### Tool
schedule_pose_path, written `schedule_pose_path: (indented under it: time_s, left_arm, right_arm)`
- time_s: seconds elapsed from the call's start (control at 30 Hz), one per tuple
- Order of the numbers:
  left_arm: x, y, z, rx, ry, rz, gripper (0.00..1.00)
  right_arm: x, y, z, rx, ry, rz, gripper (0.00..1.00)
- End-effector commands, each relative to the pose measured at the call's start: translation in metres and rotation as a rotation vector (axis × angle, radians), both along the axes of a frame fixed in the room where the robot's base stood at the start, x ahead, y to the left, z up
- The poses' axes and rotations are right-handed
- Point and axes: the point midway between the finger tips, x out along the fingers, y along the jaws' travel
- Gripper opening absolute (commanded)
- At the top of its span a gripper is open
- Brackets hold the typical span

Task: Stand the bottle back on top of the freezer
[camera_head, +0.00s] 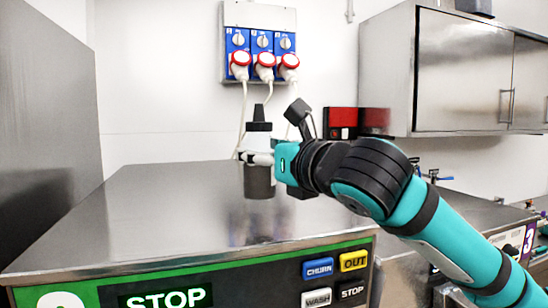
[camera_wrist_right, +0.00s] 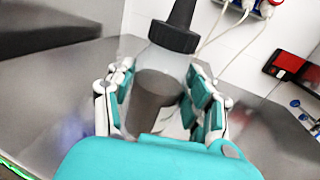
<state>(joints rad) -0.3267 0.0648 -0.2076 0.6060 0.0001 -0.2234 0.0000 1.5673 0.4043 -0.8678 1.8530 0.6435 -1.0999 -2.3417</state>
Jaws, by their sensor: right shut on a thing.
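The bottle (camera_head: 259,180) is upright, with a black pointed cap, a clear upper body and dark contents. My right gripper (camera_head: 258,158) is shut around its middle. In the right wrist view the bottle (camera_wrist_right: 158,95) stands between the two teal-padded fingers of the right gripper (camera_wrist_right: 160,105), tilted slightly in the picture. The bottle is over the bare steel top of the freezer (camera_head: 140,215); whether its base touches the top I cannot tell. A dark reflection shows below it. My left gripper is in neither view.
The freezer's green front panel (camera_head: 90,285) has several buttons and a STOP display. Plugs and sockets (camera_head: 262,55) hang on the back wall, with cables running down behind the freezer. A steel cabinet (camera_head: 465,75) is at upper right. The freezer top is otherwise clear.

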Motion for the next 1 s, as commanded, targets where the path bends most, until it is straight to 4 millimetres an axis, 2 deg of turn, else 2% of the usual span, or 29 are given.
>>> schedule_pose_path:
  time_s: [0.03, 0.1, 0.2, 0.3, 0.43, 0.6, 0.73, 0.97, 1.0]
  left_arm:
    - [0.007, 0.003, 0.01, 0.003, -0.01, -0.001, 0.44]
    - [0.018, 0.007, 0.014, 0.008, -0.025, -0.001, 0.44]
    - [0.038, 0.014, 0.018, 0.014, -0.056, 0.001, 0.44]
    - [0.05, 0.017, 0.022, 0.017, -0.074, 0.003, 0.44]
    - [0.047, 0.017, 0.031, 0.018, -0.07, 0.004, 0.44]
    - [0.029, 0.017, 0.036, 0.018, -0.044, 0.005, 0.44]
    - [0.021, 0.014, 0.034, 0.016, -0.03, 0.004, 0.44]
    - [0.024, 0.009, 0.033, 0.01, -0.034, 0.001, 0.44]
    - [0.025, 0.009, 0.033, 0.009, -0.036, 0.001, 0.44]
  right_arm:
    - [0.009, -0.008, 0.003, 0.003, 0.002, -0.002, 0.19]
    - [0.017, -0.013, 0.002, 0.004, 0.0, 0.0, 0.19]
    - [0.024, -0.018, 0.0, 0.002, -0.003, 0.001, 0.19]
    - [0.026, -0.019, -0.005, 0.002, -0.001, 0.002, 0.19]
    - [0.026, -0.019, -0.021, 0.001, 0.001, 0.002, 0.19]
    - [0.025, -0.019, -0.035, 0.002, -0.003, 0.003, 0.19]
    - [0.025, -0.019, -0.037, 0.002, -0.006, 0.001, 0.19]
    - [0.026, -0.019, -0.04, 0.0, -0.004, 0.001, 0.19]
    - [0.026, -0.019, -0.041, 0.0, -0.002, 0.001, 0.53]
